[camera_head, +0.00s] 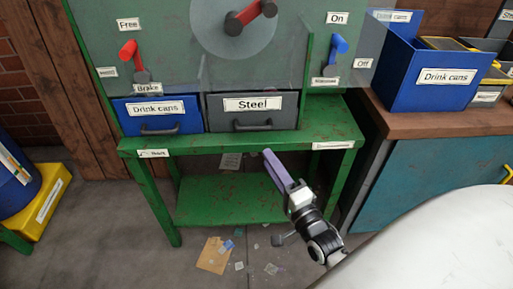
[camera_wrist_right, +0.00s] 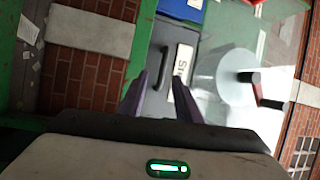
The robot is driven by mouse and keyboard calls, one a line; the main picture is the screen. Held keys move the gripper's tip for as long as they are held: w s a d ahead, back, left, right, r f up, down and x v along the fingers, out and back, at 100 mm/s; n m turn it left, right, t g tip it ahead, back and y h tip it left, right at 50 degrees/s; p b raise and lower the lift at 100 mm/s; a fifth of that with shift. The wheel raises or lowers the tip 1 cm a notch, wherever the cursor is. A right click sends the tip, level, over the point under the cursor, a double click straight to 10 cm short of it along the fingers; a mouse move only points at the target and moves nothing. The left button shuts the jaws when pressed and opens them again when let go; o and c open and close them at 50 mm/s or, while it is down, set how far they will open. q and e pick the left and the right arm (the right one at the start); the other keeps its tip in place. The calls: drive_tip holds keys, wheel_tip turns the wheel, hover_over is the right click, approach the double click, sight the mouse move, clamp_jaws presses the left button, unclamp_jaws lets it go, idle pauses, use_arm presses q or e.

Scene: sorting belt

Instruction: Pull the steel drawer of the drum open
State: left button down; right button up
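The grey steel drawer (camera_head: 290,112) is shut in the green drum stand, right of the blue drink cans drawer (camera_head: 190,120). It has a white "Steel" label and a dark bar handle (camera_head: 252,125). My right gripper (camera_head: 270,162) is in front of and below the drawer, apart from it, its purple fingers pointing up toward it. In the right wrist view the two fingers stand apart with nothing held between them. There the drawer handle (camera_wrist_right: 162,65) shows beyond the fingertips, roughly in line with the gap. My left gripper is not in view.
The green stand (camera_head: 330,133) has a front ledge under the drawers and a lower shelf (camera_head: 230,200). The drum (camera_head: 232,25) with its red crank is above. A wooden-topped teal cabinet (camera_head: 425,185) with a blue bin (camera_head: 420,75) is at right. Paper scraps (camera_head: 215,255) litter the floor.

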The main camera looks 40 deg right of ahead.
drive_tip(key=shift+m, duration=0.5)
drive_tip(key=w, duration=0.3)
drive_tip(key=w+d+r, duration=0.1)
drive_tip(key=w, duration=0.3)
drive_tip(key=w+d+r, duration=0.1)
drive_tip(key=w, duration=0.2)
drive_tip(key=shift+w+d+r+b, duration=0.1)
drive_tip(key=shift+w+d+b, duration=0.05)
drive_tip(key=shift+b, duration=0.25)
clamp_jaws()
